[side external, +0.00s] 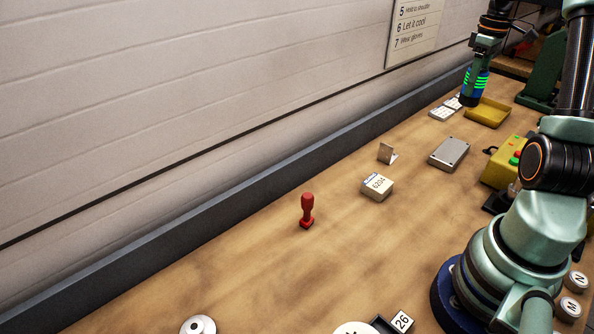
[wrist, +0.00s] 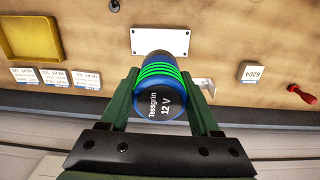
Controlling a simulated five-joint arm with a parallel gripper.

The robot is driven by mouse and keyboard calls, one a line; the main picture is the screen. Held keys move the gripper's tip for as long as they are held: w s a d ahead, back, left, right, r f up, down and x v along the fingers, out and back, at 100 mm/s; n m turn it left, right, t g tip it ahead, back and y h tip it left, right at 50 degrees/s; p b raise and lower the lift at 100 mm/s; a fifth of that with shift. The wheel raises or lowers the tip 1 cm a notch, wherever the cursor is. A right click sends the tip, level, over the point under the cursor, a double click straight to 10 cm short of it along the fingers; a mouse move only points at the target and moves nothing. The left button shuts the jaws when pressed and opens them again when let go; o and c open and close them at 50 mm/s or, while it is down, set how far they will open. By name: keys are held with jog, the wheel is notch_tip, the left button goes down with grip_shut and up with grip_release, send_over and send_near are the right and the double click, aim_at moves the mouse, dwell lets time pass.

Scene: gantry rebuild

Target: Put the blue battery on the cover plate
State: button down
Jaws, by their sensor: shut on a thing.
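The blue battery (side external: 469,98) has bright green bands and a dark end. It hangs upright in my gripper (side external: 478,73), above the bench near the yellow tray in the side view. In the wrist view the battery (wrist: 160,103) reads "Tessgrin 12 V" and sits between the two green fingers of my gripper (wrist: 162,85), which are shut on it. The cover plate, a flat grey plate with corner holes, lies on the bench (side external: 449,153). In the wrist view the plate (wrist: 160,41) shows just beyond the battery, its near edge partly hidden by it.
A bent metal bracket (side external: 387,153), a box marked 6204 (side external: 377,187) and a red-handled tool (side external: 307,211) stand nearer. A yellow button box (side external: 503,166) is right of the plate.

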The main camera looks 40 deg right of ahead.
notch_tip(320, 180, down, 14)
jog(key=shift+f, duration=0.2)
jog(key=shift+f, duration=0.15)
dwell(0.4)
jog(key=shift+c, duration=0.6)
grip_release()
